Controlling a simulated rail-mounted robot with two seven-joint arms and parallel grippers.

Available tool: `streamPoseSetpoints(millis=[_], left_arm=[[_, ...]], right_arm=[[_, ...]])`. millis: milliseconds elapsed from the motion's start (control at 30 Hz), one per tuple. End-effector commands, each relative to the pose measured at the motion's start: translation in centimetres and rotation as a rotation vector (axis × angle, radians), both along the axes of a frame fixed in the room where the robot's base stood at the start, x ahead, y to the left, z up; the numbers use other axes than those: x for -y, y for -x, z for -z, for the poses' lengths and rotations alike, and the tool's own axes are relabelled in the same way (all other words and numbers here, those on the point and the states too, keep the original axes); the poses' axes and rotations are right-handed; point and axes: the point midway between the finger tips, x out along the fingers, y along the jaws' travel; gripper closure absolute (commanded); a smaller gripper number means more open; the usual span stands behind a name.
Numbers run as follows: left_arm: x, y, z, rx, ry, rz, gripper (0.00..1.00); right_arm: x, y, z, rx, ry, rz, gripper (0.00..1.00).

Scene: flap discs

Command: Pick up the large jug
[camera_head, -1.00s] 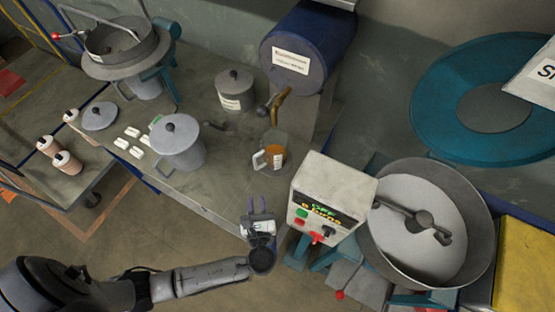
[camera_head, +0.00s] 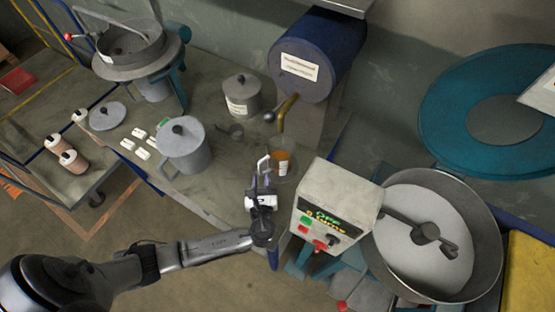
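A clear jug (camera_head: 282,164) with orange-brown liquid and a white label stands on the bench below the tap of the blue drum. Its pale handle (camera_head: 263,163) points left, toward the front. My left gripper (camera_head: 262,179) is at the front edge of the bench with its fingers up at the lower end of the handle. The fingers look apart; whether they touch the handle is unclear. The jug looks upright on the bench. My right gripper is out of view.
A grey lidded pot with a handle (camera_head: 186,147) and a labelled lidded pot (camera_head: 241,95) stand to the left. The blue drum (camera_head: 318,52) with its brass tap (camera_head: 285,112) is behind the jug. A control box (camera_head: 337,205) stands close on the right.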

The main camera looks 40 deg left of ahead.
Motion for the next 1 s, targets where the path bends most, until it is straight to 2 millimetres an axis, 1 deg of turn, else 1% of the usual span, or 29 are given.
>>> streamPoseSetpoints(millis=[200,300,567,800,833,1000], left_arm=[[-2.0,-2.2,-0.2,0.002,-0.003,0.000,0.76],[-2.6,-3.0,-0.2,0.002,-0.001,-0.001,0.76],[-2.8,-3.2,-0.1,0.000,0.000,0.000,0.76],[-2.8,-3.2,-0.1,0.000,0.000,0.000,0.99],[-2.8,-3.2,-0.1,0.000,0.000,0.000,1.00],[-2.8,-3.2,-0.2,0.003,0.000,0.000,1.00]], right_arm=[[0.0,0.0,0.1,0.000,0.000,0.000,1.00],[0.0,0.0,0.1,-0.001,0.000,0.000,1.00],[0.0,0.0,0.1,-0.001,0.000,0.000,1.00],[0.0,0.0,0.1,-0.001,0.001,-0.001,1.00],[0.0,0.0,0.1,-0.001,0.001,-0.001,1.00],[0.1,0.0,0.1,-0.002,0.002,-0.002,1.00]])
